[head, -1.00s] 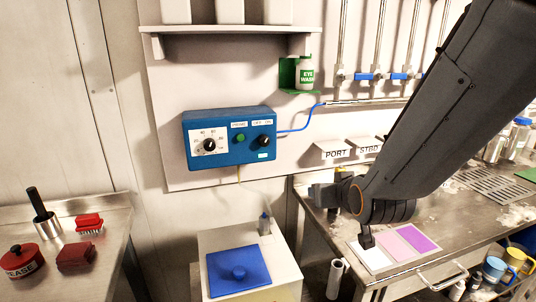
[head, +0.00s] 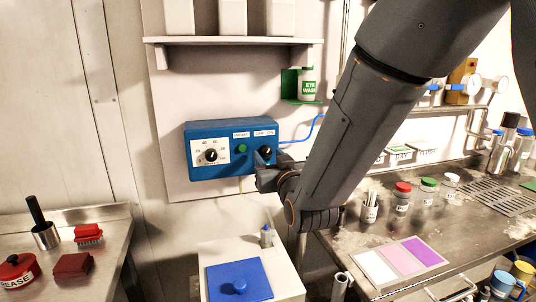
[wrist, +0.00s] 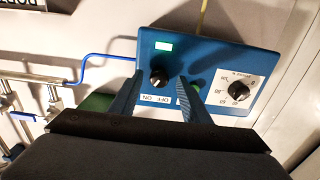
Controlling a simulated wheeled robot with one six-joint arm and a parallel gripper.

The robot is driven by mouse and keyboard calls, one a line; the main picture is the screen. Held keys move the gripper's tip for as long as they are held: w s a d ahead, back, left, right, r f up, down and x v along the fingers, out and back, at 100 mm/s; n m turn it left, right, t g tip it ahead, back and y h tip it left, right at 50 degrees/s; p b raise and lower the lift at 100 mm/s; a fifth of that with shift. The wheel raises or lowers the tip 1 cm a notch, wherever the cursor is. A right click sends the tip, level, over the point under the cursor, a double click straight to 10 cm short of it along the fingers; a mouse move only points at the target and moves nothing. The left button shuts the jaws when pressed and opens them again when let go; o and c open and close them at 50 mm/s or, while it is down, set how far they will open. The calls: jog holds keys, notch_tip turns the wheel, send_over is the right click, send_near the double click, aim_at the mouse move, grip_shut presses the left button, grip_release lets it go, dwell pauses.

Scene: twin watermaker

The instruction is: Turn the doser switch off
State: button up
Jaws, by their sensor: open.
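The blue doser box (head: 205,130) is fixed to the wall panel, with a white-scaled dial (head: 211,156), a green button (head: 242,149) and a black rotary switch (head: 265,151) under OFF and ON marks. In the wrist view the box appears upside down, with the black switch (wrist: 160,77) between and just beyond my fingertips. My gripper (head: 264,176) is at the lower right of the box; it also shows in the wrist view (wrist: 157,90). It is open and empty, and I cannot tell if a finger touches the switch. The switch's pointer direction is unclear.
A shelf (head: 230,40) and an eye wash bottle (head: 307,82) are above the box. Steel benches (head: 340,252) lie on both sides, the right one holding jars and coloured cards (head: 405,262).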

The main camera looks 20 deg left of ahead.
jog(key=shift+w+a, duration=0.2)
jog(key=shift+w, duration=0.2)
jog(key=shift+c, duration=0.4)
jog(key=c, duration=1)
jog(key=shift+o, duration=0.2)
jog(key=shift+n, duration=0.3)
jog(key=n+b, duration=0.2)
jog(key=n, duration=0.3)
jog(key=n+b, duration=0.1)
jog(key=n, duration=0.5)
jog(key=shift+n, duration=0.3)
